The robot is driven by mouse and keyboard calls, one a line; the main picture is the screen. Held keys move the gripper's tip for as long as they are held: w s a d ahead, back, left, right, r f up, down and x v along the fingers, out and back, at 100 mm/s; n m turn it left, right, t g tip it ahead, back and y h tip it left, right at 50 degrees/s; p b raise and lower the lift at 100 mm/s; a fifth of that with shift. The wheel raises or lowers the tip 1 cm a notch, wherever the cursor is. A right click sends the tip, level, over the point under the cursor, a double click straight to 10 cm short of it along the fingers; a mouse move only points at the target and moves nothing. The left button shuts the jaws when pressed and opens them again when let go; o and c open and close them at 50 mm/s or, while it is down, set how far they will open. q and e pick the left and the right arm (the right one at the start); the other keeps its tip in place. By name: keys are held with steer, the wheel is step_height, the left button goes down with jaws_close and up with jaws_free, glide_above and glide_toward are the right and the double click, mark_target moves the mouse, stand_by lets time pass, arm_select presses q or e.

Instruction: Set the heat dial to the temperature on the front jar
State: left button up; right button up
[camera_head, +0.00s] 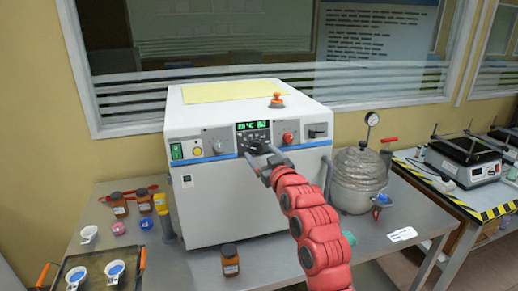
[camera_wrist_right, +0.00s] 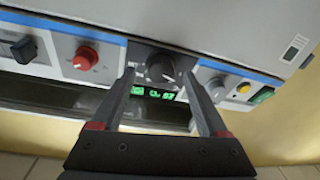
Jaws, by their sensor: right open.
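The white heating machine (camera_head: 225,185) stands on the grey table with a blue-edged control panel. Its black heat dial (camera_wrist_right: 160,68) sits under a green-lit display (camera_head: 252,125) that seems to read about 25 °C. My right gripper (camera_head: 261,147) is at the panel, hiding most of the dial in the head view. In the right wrist view its open fingers (camera_wrist_right: 158,78) stand on either side of the dial; I cannot tell whether they touch it. The front brown jar (camera_head: 230,260) stands before the machine; its white label is too small to read. My left gripper is not in view.
A red knob (camera_wrist_right: 85,58) and a grey knob (camera_wrist_right: 216,88) flank the dial. A metal pressure pot (camera_head: 358,178) stands close right of the machine. Brown jars (camera_head: 119,204), small cups and a dark tray (camera_head: 75,262) are at the left. The front middle table is mostly clear.

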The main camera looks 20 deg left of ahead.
steer(key=shift+x, duration=1)
jaws_close()
